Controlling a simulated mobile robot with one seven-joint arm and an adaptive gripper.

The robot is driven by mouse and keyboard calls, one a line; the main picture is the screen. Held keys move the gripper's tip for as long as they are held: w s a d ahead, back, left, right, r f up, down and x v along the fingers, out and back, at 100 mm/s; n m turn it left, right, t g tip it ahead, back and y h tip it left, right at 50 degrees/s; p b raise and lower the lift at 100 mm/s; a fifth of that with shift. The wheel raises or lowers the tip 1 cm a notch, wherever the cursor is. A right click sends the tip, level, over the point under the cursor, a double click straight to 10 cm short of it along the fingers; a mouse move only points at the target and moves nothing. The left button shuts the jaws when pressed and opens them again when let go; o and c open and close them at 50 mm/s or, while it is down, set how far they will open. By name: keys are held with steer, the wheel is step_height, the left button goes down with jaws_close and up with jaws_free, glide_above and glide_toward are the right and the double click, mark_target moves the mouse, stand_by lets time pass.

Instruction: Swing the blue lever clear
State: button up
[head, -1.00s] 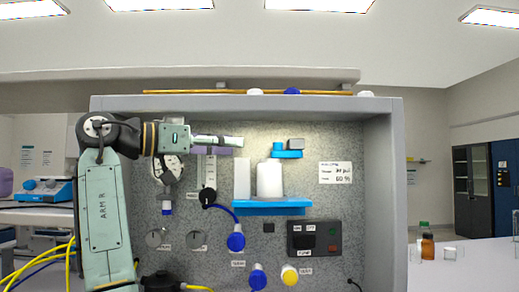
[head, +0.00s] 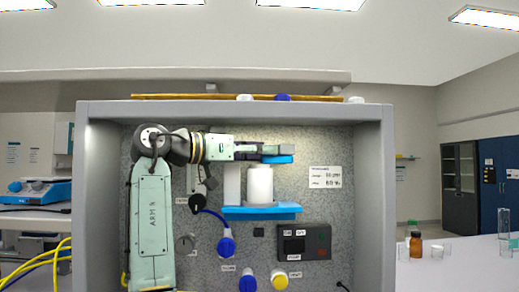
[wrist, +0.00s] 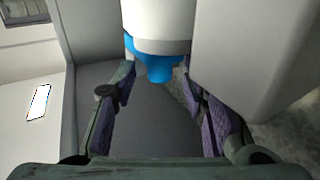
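The blue lever (head: 279,159) juts out just above the white cylinder (head: 260,185) in the head view. My gripper (head: 274,149) reaches in from the left, level with the lever's top and overlapping it in the picture. In the wrist view my gripper (wrist: 162,105) is open, its purple-padded fingers spread wide. A blue part (wrist: 160,70), which seems to be the lever, shows beyond and between them, against the white cylinder (wrist: 158,25). I cannot tell whether a finger touches it. The grey block on the lever is hidden behind my gripper.
A blue shelf (head: 262,213) holds the cylinder and a white block (head: 232,184). The grey cabinet's right wall (head: 372,200) and top (head: 230,110) bound the space. Below are blue and yellow knobs, a hose and a black pump panel (head: 304,242). Room right of the lever is clear.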

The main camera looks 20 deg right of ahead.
jaws_close()
stand_by(0.5)
